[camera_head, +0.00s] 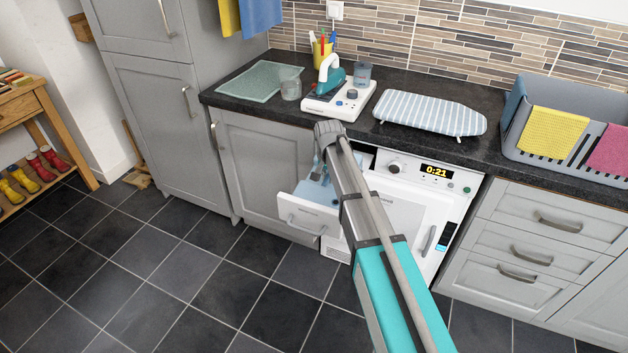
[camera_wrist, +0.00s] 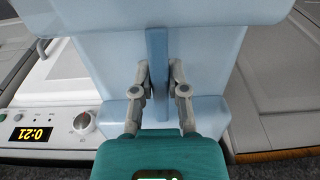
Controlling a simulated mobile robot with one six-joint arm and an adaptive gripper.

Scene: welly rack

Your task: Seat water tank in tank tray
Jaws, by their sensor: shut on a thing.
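The water tank is light blue with a darker blue upright grip rib (camera_wrist: 158,60); it fills the middle of the wrist view. My gripper (camera_wrist: 160,85) is shut on this rib, one finger on each side. In the head view, the tank tray (camera_head: 306,216) is drawn out at the upper left of the white machine (camera_head: 400,205). Blue parts of the tank (camera_head: 318,190) show just behind the tray's white front, partly hidden by my arm. I cannot tell whether the tank touches the tray floor or how level it is.
The dark worktop (camera_head: 440,148) above holds a white appliance (camera_head: 340,100), a small striped ironing board (camera_head: 432,113) and a grey rack (camera_head: 580,120) with cloths. Grey cupboards stand on both sides. The tiled floor in front is clear. A welly rack (camera_head: 30,180) stands far left.

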